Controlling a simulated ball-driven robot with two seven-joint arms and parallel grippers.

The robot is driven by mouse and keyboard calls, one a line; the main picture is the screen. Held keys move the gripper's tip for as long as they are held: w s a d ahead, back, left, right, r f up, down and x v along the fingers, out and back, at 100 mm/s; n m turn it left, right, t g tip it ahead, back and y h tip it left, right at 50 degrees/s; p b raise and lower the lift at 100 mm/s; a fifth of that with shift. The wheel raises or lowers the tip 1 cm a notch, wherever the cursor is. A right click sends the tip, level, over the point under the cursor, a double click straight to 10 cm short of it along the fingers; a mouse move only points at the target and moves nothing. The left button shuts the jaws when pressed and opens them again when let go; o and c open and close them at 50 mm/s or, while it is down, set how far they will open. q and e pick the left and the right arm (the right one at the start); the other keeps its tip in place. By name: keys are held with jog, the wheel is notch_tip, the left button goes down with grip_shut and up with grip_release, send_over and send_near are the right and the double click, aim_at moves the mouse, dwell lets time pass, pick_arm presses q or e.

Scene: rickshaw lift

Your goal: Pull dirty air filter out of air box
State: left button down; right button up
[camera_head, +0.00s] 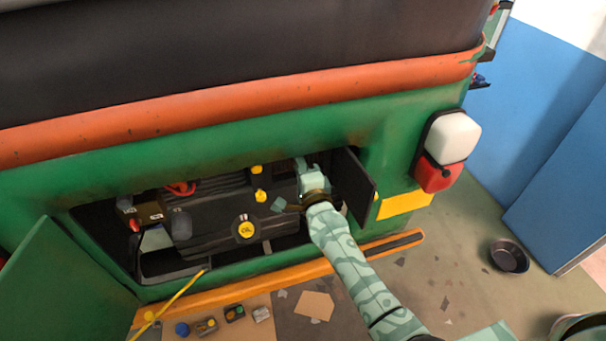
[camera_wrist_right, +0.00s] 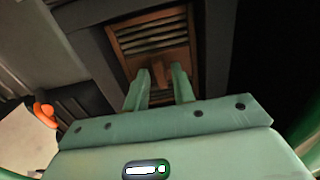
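The air filter (camera_wrist_right: 152,38) shows in the right wrist view as a brown, slatted panel in a dark frame, with a small upright tab (camera_wrist_right: 158,74) low on its face. The two green fingers of my right gripper (camera_wrist_right: 161,82) stand on either side of this tab, with a narrow gap between them. I cannot tell whether they press on it. In the head view my right gripper (camera_head: 302,166) reaches into the right end of the open engine bay and hides most of the filter and air box. My left gripper is not in view.
The open bay holds a dark engine block (camera_head: 205,232) with yellow caps. A dark open flap (camera_head: 354,186) stands just right of my right gripper. A green door (camera_head: 62,285) hangs open at left. A black bowl (camera_head: 509,256) and small parts lie on the floor.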

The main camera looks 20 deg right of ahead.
jog(key=shift+w, duration=0.1)
grip_shut()
dwell(0.3)
jog(key=s+p, duration=0.2)
jog(key=s, duration=0.5)
dwell(0.8)
jog(key=shift+s+d, duration=0.1)
jog(key=shift+s+d+p, duration=0.1)
jog(key=shift+s+p, duration=0.35)
jog(key=shift+s, duration=2.05)
